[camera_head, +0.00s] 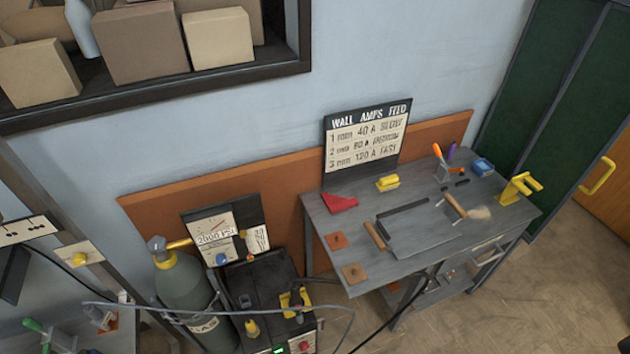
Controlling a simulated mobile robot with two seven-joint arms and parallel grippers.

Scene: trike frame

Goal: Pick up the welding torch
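No thing in view is clearly recognisable to me as the welding torch. A yellow hooked item (519,188) stands at the right end of the grey workbench (345,222). Another yellow piece (295,301) sits on the dark welding machine (262,285) on the floor. A black cable (384,324) rises from the bottom edge towards the bench front, and a grey hose (225,309) runs across the machine. Neither of my grippers shows in this view.
The bench holds a dark tray with wooden handles (415,228), a red wedge (339,202), a yellow block (387,183) and a tool holder (442,172). A sign (366,137) stands behind. A gas cylinder (187,287) is beside the machine. Floor (545,290) is clear at right.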

